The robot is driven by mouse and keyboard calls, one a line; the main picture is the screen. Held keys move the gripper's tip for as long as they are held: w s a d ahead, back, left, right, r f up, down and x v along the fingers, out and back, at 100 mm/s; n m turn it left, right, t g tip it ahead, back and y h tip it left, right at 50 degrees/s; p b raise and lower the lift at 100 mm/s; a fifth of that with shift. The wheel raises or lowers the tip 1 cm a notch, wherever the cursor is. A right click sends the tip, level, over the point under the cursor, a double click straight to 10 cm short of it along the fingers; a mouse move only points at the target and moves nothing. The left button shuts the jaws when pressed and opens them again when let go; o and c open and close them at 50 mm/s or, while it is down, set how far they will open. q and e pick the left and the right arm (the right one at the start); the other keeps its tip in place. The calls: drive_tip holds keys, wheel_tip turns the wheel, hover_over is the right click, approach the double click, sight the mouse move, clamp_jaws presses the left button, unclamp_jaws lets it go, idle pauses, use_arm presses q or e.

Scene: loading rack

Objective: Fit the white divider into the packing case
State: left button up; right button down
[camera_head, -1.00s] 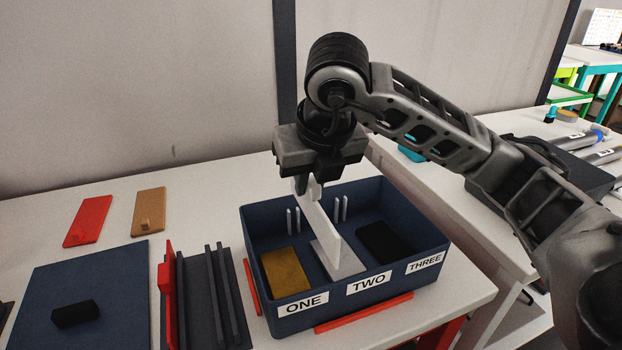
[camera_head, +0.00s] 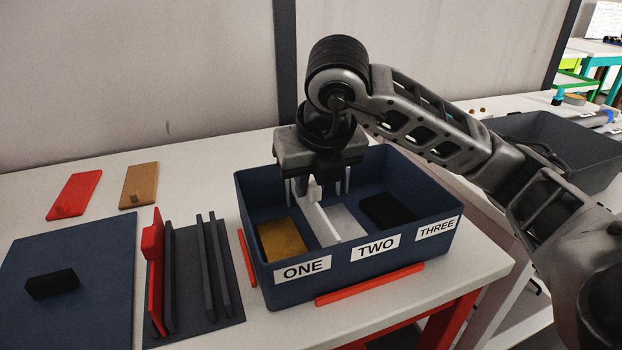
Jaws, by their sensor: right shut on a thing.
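The blue packing case (camera_head: 250,220) stands on the white table, its front labelled ONE, TWO and THREE. My right gripper (camera_head: 316,180) points down over the back of the case, shut on the tab of the white divider (camera_head: 322,224). The divider is upright inside the case, running front to back between the gold block (camera_head: 282,240) behind label ONE and the pale block (camera_head: 346,221) behind TWO. White guide ribs show on either side near the back wall. I cannot tell whether its lower edge touches the floor. My left gripper is not in view.
A black block (camera_head: 386,209) lies behind label THREE. Red strips (camera_head: 370,285) flank the case. To the left are a dark rack (camera_head: 190,290) holding a red divider (camera_head: 156,270), and a blue mat (camera_head: 100,275) with a black block. Red and tan plates lie behind.

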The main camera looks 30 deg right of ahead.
use_arm(q)
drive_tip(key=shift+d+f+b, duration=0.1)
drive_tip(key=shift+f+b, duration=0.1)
drive_tip(key=shift+b, duration=0.1)
use_arm(e)
drive_tip(key=shift+f, duration=0.55)
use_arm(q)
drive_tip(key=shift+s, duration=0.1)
use_arm(e)
drive_tip(key=c, duration=1.3)
unclamp_jaws()
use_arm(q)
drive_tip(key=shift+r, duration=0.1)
use_arm(e)
drive_tip(key=shift+s+a+r, duration=0.1)
drive_tip(key=shift+s+r, duration=0.05)
drive_tip(key=shift+r, duration=0.3)
use_arm(q)
drive_tip(key=p, duration=0.2)
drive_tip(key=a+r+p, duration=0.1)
drive_tip(key=p, duration=0.2)
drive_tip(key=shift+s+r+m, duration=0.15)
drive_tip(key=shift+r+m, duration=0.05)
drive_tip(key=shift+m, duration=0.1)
use_arm(e)
drive_tip(key=v, duration=1.5)
